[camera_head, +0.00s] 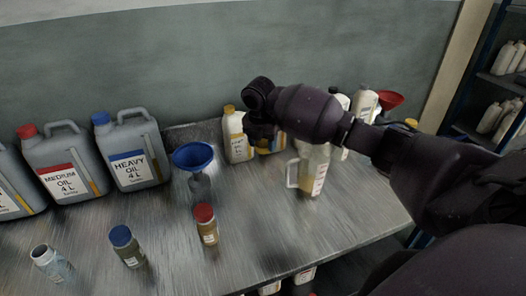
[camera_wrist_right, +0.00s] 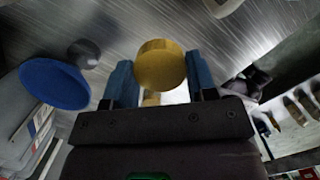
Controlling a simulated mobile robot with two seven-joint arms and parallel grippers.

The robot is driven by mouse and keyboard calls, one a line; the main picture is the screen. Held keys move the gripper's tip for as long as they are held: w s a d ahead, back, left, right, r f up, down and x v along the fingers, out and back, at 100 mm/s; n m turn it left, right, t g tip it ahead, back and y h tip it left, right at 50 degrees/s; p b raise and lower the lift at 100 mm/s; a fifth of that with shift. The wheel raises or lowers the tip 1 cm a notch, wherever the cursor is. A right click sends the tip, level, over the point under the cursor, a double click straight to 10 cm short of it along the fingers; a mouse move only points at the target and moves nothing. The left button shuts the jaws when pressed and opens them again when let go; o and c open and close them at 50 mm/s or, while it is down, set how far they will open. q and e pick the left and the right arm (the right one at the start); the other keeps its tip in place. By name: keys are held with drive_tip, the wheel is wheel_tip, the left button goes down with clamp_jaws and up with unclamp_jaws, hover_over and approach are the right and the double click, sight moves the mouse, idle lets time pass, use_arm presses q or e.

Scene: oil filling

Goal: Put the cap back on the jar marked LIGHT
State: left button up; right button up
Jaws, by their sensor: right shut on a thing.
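An open glass jar (camera_head: 52,264) without a cap stands at the front left of the bench in the head view; its label is too small to read. In the right wrist view a round yellow cap (camera_wrist_right: 160,64) sits between the two blue fingertips of my right gripper (camera_wrist_right: 160,78), which is shut on it. In the head view the right gripper (camera_head: 262,132) is near the back of the bench, right of the blue funnel and far from the open jar. The arm partly hides it. My left gripper is not in view.
A blue-capped jar (camera_head: 124,246) and a red-capped jar (camera_head: 206,224) stand right of the open jar. Grey oil cans (camera_head: 138,150) line the back left. A blue funnel (camera_head: 194,157), a yellow-capped bottle (camera_head: 238,140) and a measuring jug (camera_head: 312,170) stand on the metal bench.

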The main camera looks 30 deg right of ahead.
drive_tip(key=shift+r, duration=0.25)
drive_tip(key=shift+a, duration=0.1)
drive_tip(key=s+a+m+g, duration=0.1)
drive_tip(key=s+a+m, duration=0.5)
drive_tip(key=m, duration=0.6)
drive_tip(key=s+a+m+g+y, duration=0.1)
drive_tip(key=s+a+m, duration=0.6)
drive_tip(key=a+m, duration=0.4)
drive_tip(key=shift+m+g+y, duration=0.3)
drive_tip(key=shift+m+g, duration=0.1)
drive_tip(key=shift+m, duration=0.3)
drive_tip(key=shift+f, duration=0.1)
